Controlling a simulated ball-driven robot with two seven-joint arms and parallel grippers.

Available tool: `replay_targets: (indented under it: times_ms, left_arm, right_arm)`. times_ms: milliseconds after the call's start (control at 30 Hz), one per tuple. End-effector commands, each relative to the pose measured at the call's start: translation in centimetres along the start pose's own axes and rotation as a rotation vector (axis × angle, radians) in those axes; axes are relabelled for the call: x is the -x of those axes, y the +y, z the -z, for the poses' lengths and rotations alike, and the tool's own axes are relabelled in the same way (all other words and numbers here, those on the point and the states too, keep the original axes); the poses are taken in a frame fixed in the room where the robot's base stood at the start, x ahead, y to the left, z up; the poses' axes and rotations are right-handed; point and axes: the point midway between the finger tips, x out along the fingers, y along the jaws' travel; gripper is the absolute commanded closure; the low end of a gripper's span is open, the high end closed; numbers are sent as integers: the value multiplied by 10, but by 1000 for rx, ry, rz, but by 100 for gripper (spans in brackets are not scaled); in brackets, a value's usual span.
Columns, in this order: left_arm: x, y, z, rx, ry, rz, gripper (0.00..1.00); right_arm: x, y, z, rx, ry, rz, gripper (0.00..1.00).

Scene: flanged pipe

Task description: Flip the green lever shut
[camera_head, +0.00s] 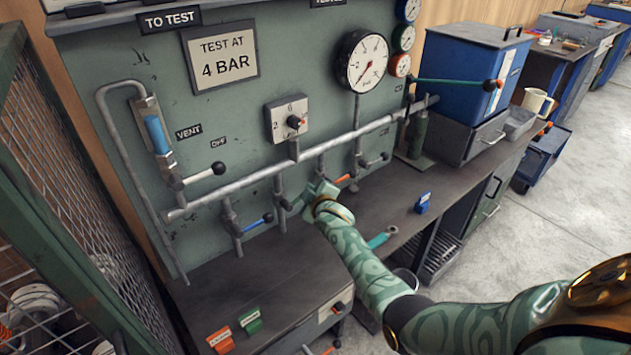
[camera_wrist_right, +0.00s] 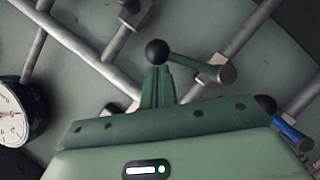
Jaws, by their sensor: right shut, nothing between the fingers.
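The green lever (camera_wrist_right: 195,62) has a black ball knob (camera_wrist_right: 157,51) and joins its valve (camera_wrist_right: 226,74) on a grey pipe. In the right wrist view it lies across that pipe's line. My right gripper (camera_wrist_right: 158,88) is shut and empty, its fingertips right at the knob; whether they touch it I cannot tell. In the head view my right gripper (camera_head: 312,192) is at the panel's lower pipes and largely hides the green lever. My left gripper is not in view.
A blue lever (camera_head: 251,222) is left of my right gripper and an orange-marked lever (camera_head: 345,181) right of it. A long pipe (camera_head: 240,184) runs above. A big gauge (camera_head: 362,61) is higher up. The bench (camera_head: 375,205) has free room in front.

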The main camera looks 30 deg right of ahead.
Motion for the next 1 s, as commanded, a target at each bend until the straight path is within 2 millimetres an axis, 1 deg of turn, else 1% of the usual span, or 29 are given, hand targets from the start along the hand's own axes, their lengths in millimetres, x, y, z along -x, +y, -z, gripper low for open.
replay_targets:
  times_ms: [67,400,600,1000]
  left_arm:
    - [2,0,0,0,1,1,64]
    - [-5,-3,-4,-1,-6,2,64]
    - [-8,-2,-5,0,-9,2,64]
    - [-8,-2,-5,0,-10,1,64]
  right_arm:
    - [-2,-2,-4,4,-1,-3,100]
    - [-11,-8,-20,7,0,-5,100]
    - [-13,-9,-24,7,0,-6,100]
    - [-13,-8,-26,9,-1,-8,100]
